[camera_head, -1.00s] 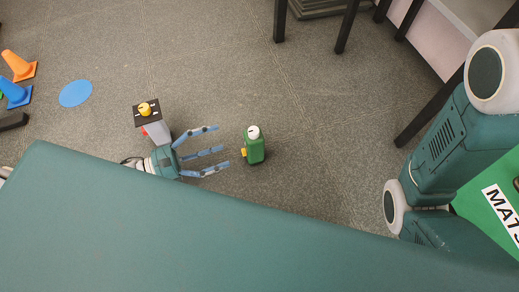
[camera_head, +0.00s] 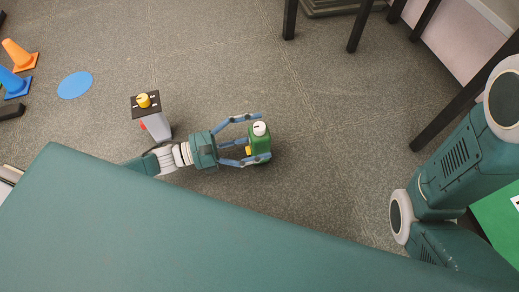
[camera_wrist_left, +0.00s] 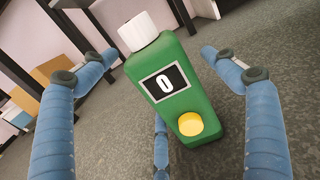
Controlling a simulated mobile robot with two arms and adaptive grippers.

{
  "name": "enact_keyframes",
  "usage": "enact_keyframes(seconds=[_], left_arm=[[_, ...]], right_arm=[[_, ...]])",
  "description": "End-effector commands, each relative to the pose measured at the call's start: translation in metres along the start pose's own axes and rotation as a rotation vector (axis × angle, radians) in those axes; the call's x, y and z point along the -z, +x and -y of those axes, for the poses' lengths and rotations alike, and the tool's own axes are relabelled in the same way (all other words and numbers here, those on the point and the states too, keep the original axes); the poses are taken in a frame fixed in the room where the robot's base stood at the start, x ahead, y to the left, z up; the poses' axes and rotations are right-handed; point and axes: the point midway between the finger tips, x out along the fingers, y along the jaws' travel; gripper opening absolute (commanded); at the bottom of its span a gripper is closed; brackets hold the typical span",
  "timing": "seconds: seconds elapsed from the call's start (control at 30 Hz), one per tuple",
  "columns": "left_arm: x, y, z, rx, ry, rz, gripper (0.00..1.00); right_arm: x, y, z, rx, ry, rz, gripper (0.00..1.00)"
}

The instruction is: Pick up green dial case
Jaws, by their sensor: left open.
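The green dial case (camera_head: 260,146) stands on the grey floor near the middle of the head view. It has a white cap on top and a yellow knob low on its side. In the left wrist view the case (camera_wrist_left: 172,88) shows a black panel with a white 0. My left gripper (camera_head: 256,139) is open, with its blue fingers spread around the case. In the left wrist view the fingers of my left gripper (camera_wrist_left: 160,95) stand on both sides with gaps to the case. My right gripper is out of view.
A grey post with a black top and yellow knob (camera_head: 144,101) stands left of the case, close to my left wrist. A blue disc (camera_head: 75,85), an orange cone (camera_head: 18,54) and a blue cone (camera_head: 13,84) are farther left. Black legs (camera_head: 357,25) stand at the upper right.

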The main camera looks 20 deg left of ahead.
Motion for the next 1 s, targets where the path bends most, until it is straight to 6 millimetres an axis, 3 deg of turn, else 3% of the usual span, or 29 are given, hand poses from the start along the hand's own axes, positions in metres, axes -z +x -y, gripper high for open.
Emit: enact_keyframes(seconds=[0.27,0.67,1.0], left_arm=[[-0.0005,0.0036,-0.0004,-0.001,-0.001,-0.002,0.86],[-0.0002,0.0034,-0.0002,-0.001,-0.001,-0.001,0.07],[-0.0067,0.0039,-0.0003,0.0,-0.001,0.002,0.06]], right_arm=[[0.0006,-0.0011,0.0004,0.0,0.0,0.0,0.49],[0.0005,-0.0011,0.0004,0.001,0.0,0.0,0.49],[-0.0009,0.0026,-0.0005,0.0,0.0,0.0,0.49]])
